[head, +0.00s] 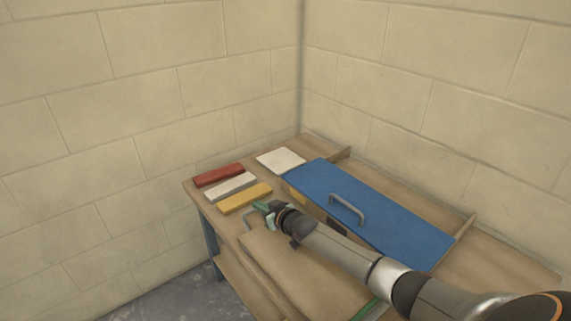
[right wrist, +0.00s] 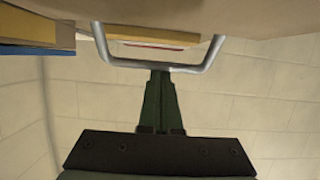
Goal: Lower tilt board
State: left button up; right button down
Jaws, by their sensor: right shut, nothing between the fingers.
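A plain wooden board (head: 305,263) with a grey bar handle (head: 249,219) lies at the near side of the bench; how far it tilts is hard to tell. My right arm covers part of it. My right gripper (head: 266,207) is at this handle. In the right wrist view the green fingers (right wrist: 160,76) are shut with nothing between them, their tips right at the middle of the handle bar (right wrist: 150,66). I cannot tell whether they touch it. A blue board (head: 375,205) with its own grey handle (head: 347,208) lies behind my arm. My left gripper is out of view.
Red (head: 219,175), pale (head: 230,187) and yellow (head: 244,198) bars lie side by side at the bench's left end. A white square (head: 280,161) lies behind them. Block walls (head: 150,100) close off the back and left. Grey floor (head: 190,297) shows at lower left.

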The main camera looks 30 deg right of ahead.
jog(key=shift+f, duration=0.15)
jog(key=shift+s+r+p, duration=3.7)
jog(key=shift+s+r, duration=0.45)
jog(key=shift+r, duration=0.1)
pick_arm(q)
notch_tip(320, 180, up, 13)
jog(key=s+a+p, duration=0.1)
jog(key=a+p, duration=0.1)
jog(key=p, duration=0.7)
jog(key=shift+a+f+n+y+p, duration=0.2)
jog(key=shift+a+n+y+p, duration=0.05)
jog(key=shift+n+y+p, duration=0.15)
pick_arm(e)
jog(key=s+a+f+g, duration=0.1)
jog(key=s+a, duration=0.4)
jog(key=s, duration=0.4)
jog(key=s+a+f+g+y, duration=0.1)
jog(key=s+a, duration=0.4)
jog(key=s, duration=0.5)
jog(key=s+a+f+n+g, duration=0.1)
jog(key=s+a+f+g, duration=0.2)
jog(key=s+a, duration=0.3)
jog(key=s, duration=0.4)
